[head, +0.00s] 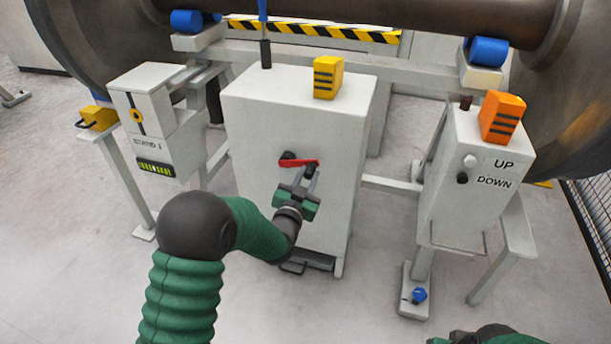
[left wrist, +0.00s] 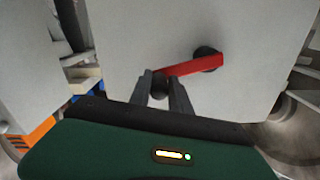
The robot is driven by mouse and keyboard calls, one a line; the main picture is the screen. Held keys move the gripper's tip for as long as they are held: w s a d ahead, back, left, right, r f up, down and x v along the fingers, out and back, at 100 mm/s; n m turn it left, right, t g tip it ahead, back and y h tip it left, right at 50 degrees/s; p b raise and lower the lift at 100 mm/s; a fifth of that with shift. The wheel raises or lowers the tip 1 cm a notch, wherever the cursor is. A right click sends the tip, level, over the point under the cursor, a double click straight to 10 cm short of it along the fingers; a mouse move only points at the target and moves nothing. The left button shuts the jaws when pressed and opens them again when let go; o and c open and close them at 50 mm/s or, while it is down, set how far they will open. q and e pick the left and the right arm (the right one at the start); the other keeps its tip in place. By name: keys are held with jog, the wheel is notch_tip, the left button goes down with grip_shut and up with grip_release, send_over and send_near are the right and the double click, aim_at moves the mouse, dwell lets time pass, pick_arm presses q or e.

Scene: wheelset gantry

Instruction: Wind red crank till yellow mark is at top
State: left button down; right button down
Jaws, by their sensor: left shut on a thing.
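The red crank (head: 298,162) is on the front face of a pale grey cabinet (head: 262,205). In the head view its arm lies nearly level, with the hub (head: 288,155) at the left and the dark knob at the right end. My left gripper (head: 311,174) is shut on the knob. In the left wrist view the fingers (left wrist: 162,88) stand either side of the dark knob (left wrist: 160,85), and the red arm (left wrist: 190,67) runs up right to the hub. I cannot make out a yellow mark on the large wheels (head: 85,45). Green parts of my right arm (head: 487,337) show at the bottom edge; its fingertips are hidden.
A yellow block (head: 327,77) sits on the cabinet. A STAND 1 box (head: 155,120) with a yellow-ringed dial is at left. An UP/DOWN button box (head: 470,190) with an orange block (head: 501,117) is at right. The thick axle (head: 450,18) spans above.

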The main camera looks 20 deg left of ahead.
pick_arm(q)
jog(key=a+f+m+b, duration=0.2)
jog(key=f+m, duration=0.8)
jog(key=m, duration=0.5)
jog(key=shift+a+f+m, duration=0.3)
jog(key=shift+a+f, duration=0.05)
jog(key=shift+a, duration=0.55)
jog(key=a+m, duration=0.2)
jog(key=shift+f+m, duration=0.3)
jog(key=shift+a+f+m, duration=0.1)
jog(key=shift+a+m, duration=0.7)
jog(key=shift+a, duration=0.1)
dwell(1.7)
jog(key=c, duration=1.5)
grip_release()
jog(key=o, duration=0.3)
jog(key=shift+w, duration=0.2)
